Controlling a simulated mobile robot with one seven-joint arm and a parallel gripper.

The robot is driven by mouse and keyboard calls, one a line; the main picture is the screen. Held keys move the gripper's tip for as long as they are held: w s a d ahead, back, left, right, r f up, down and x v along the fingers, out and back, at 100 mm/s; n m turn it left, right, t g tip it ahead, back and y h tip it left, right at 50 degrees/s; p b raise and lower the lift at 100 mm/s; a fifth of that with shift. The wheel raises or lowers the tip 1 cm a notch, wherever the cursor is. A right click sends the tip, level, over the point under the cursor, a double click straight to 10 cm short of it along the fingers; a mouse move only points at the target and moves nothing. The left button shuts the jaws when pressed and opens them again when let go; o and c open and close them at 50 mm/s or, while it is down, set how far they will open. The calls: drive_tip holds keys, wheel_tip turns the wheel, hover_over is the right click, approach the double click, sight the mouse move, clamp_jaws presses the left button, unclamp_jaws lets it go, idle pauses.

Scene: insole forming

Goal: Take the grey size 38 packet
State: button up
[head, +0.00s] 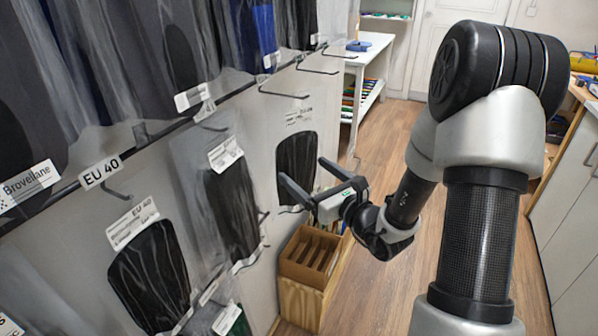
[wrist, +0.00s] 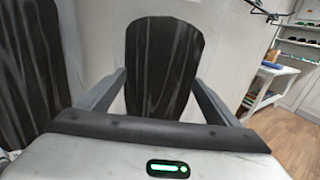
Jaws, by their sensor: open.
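A dark grey packet (head: 296,152) hangs on the wall panel in the head view, its label above it too small to read surely. It stands upright in the middle of the wrist view (wrist: 163,50). My gripper (head: 302,169) is open and empty in front of this packet. In the wrist view one finger shows on each side of the packet's lower part. I cannot tell whether the fingers reach its depth. The packet's lower end is hidden behind my gripper in the wrist view.
Another dark packet (head: 232,205) hangs to the left, with one marked EU 40 (head: 150,275) nearer. Bare hooks (head: 283,94) stick out from the panel above. A wooden box with slots (head: 311,252) stands below my gripper. A white table (head: 366,60) stands farther back.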

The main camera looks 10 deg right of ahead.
drive_tip(key=shift+w+a, duration=0.2)
drive_tip(key=shift+w, duration=0.25)
drive_tip(key=shift+c, duration=0.3)
drive_tip(key=c, duration=1.1)
